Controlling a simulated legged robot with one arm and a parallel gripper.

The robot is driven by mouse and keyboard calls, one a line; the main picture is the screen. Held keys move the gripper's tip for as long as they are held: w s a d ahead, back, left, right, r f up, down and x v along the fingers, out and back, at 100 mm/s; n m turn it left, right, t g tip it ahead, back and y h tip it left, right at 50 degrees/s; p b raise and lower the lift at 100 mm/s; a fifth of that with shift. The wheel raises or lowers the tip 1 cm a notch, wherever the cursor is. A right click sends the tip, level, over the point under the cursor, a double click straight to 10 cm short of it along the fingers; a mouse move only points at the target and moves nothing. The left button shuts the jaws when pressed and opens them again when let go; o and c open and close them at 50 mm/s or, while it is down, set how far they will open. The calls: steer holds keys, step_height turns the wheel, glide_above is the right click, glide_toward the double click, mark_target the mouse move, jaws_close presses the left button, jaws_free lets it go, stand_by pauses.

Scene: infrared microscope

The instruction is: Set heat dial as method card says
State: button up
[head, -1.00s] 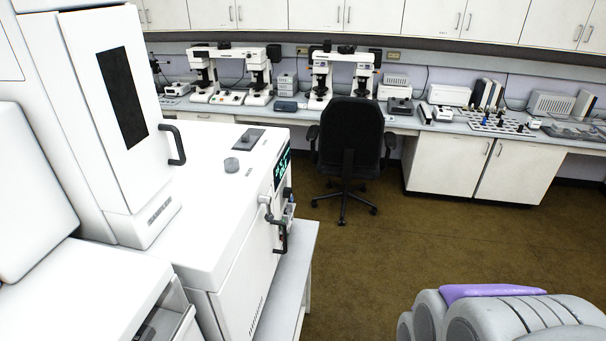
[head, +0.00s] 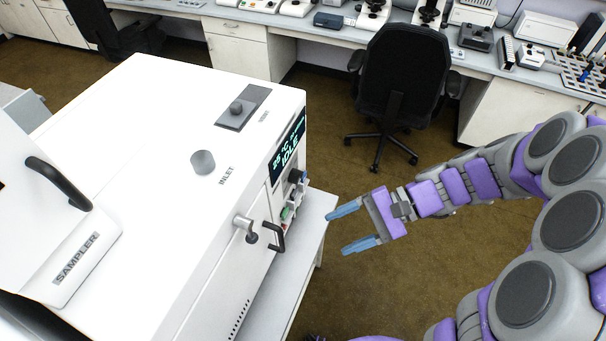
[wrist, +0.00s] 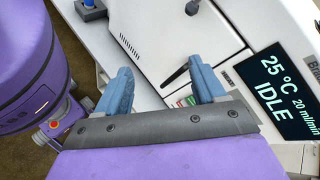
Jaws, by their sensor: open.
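The white instrument (head: 130,120) has a dark display (head: 287,148) on its front, which reads 25 °C and IDLE. In the wrist view the display (wrist: 283,88) also shows 20 ml/min. A dark knob (head: 296,176) sits just below the display, with small coloured controls (head: 287,213) under it. I cannot tell whether this knob is the heat dial; its markings are too small to read. I cannot make out a method card. My gripper (head: 338,232) is open and empty, right of the instrument's front and apart from it. Its blue fingers show in the wrist view (wrist: 160,65).
A lever (head: 245,228) and black handle (head: 273,238) stick out from the instrument's front. A cap marked INLET (head: 203,161) and a knob on a grey plate (head: 238,108) are on top. A black chair (head: 403,80) stands behind; open floor lies between.

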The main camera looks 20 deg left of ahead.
steer(key=w+a+f+m+t+y, duration=0.15)
steer(key=w+f+m+y, duration=0.3)
steer(key=w, duration=0.45)
steer(key=m+t+y+p, duration=0.2)
steer(key=m+t+y, duration=0.1)
steer(key=m+t, duration=0.3)
glide_toward(300, 177)
steer(key=shift+h, duration=0.25)
steer(key=a, duration=0.3)
steer(key=a+b, duration=0.1)
steer(key=a, duration=0.5)
steer(key=shift+w+a+b, duration=0.25)
steer(key=shift+w+b, duration=0.1)
steer(key=shift+w, duration=0.05)
steer(key=shift+r, duration=0.1)
steer(key=c, duration=1.1)
